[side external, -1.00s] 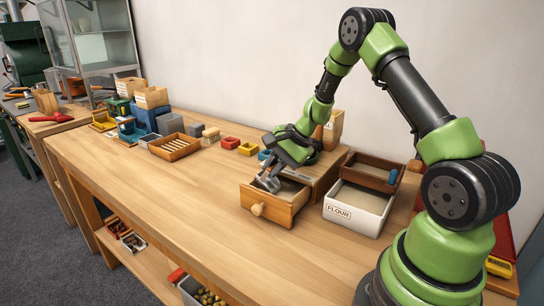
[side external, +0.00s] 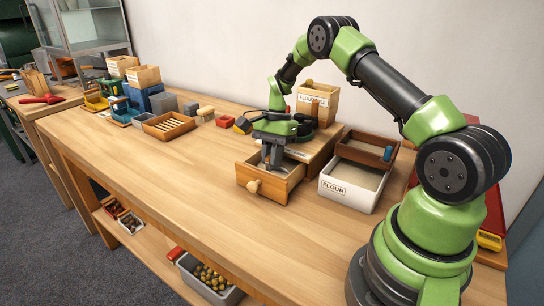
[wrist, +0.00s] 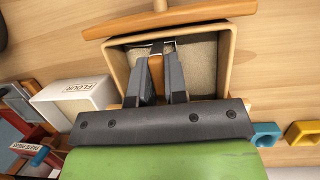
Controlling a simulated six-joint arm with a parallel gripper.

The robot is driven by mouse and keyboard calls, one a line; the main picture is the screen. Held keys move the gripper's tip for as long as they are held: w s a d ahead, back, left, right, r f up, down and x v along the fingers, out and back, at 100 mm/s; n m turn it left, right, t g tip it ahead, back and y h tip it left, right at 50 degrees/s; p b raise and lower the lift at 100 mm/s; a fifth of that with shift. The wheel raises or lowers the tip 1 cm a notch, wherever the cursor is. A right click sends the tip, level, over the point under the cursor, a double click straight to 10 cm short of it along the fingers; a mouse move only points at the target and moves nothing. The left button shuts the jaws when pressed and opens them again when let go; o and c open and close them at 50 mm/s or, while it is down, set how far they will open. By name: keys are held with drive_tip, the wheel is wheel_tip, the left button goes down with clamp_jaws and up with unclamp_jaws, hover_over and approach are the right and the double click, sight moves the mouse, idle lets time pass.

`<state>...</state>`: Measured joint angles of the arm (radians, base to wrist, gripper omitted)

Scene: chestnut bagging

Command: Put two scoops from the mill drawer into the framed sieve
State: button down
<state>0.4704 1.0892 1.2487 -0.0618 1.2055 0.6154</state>
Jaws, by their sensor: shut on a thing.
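The mill drawer (side external: 283,190) is pulled out from the mill and holds pale flour. In the wrist view, the drawer's wooden front (wrist: 165,22) lies at the top, with flour between the walls. My gripper (side external: 272,163) points down into the drawer. In the wrist view, my gripper's fingers (wrist: 160,95) are shut on a scoop with a wooden handle (wrist: 156,68). The scoop's bowl is mostly hidden by the fingers, so its load cannot be told. The framed sieve (side external: 362,158), a brown wooden frame, sits over the back of the white flour bin, right of the drawer.
The white flour bin (side external: 345,193) stands right of the drawer and also shows in the wrist view (wrist: 72,90). The mill's hopper (side external: 318,101) rises behind my gripper. A slatted wooden tray (side external: 168,126) and small boxes stand to the left. The front of the bench is clear.

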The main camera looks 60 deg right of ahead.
drive_tip(key=shift+w+r, duration=0.15)
drive_tip(key=shift+r, duration=1.8)
drive_tip(key=shift+w+r, duration=0.1)
drive_tip(key=shift+r, duration=1.85)
